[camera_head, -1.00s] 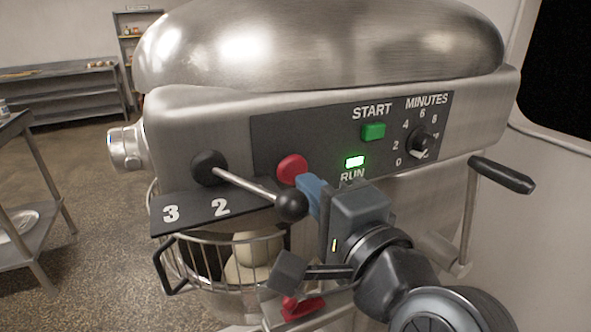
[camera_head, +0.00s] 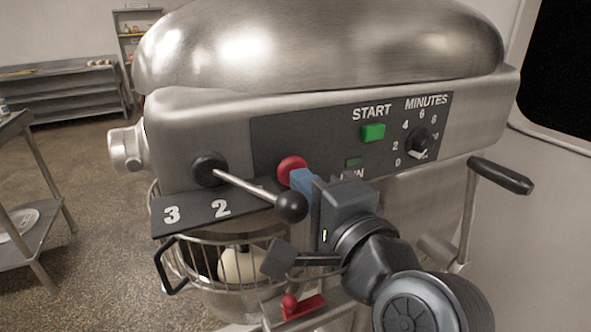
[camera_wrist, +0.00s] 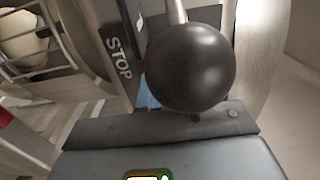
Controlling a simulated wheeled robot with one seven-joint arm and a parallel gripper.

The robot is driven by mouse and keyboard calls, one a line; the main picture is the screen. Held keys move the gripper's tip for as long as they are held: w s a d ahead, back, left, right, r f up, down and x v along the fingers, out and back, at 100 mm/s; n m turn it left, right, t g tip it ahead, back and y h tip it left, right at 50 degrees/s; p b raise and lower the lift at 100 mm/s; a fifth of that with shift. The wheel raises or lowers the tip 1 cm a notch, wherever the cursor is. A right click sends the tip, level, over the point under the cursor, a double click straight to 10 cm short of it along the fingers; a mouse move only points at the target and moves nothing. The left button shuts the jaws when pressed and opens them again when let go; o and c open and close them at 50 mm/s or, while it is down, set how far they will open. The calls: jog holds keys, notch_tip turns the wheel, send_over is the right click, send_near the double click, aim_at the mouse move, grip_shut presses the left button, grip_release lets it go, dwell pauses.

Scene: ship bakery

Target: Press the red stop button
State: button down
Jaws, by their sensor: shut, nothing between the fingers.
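The red stop button (camera_head: 292,168) is on the dark control panel of the mixer, left of the run lamp (camera_head: 354,162), which is dark. My gripper (camera_head: 302,181) is shut and empty, and its blue fingertips are at the lower right edge of the button. They seem to touch it, but the contact itself is hidden. In the wrist view, the black lever ball (camera_wrist: 190,66) fills the middle and hides most of the fingers; the STOP lettering (camera_wrist: 118,58) shows to its left.
The speed lever's black knob (camera_head: 291,207) is close beside my gripper on the left. The green start button (camera_head: 373,132) and minutes dial (camera_head: 419,141) are to the right. A wire bowl guard (camera_head: 215,250) and a crank handle (camera_head: 502,175) stick out below and right.

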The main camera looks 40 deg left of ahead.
jog(key=p+v, duration=0.1)
jog(key=v, duration=0.7)
jog(key=shift+p, duration=0.35)
dwell(0.4)
jog(key=s+d+f+t+h, duration=0.25)
jog(key=d+f, duration=0.35)
jog(key=d, duration=0.3)
jog(key=s+d+f+t+h, duration=0.1)
jog(key=d+f+t+h, duration=0.1)
jog(key=d+f+h, duration=0.5)
jog(key=s+d+f+t, duration=0.1)
jog(key=d+f+t, duration=0.3)
jog(key=d, duration=0.7)
jog(key=s+d+f+n+h, duration=0.2)
jog(key=s+d+f+h, duration=0.15)
jog(key=s+d, duration=0.6)
jog(key=s+d+r+n+h, duration=0.2)
jog(key=s+r+h, duration=0.1)
jog(key=s, duration=0.9)
jog(key=shift+s+d+r+h, duration=0.25)
jog(key=shift+s+r+h, duration=0.1)
jog(key=shift+r, duration=0.4)
jog(key=shift+g, duration=0.25)
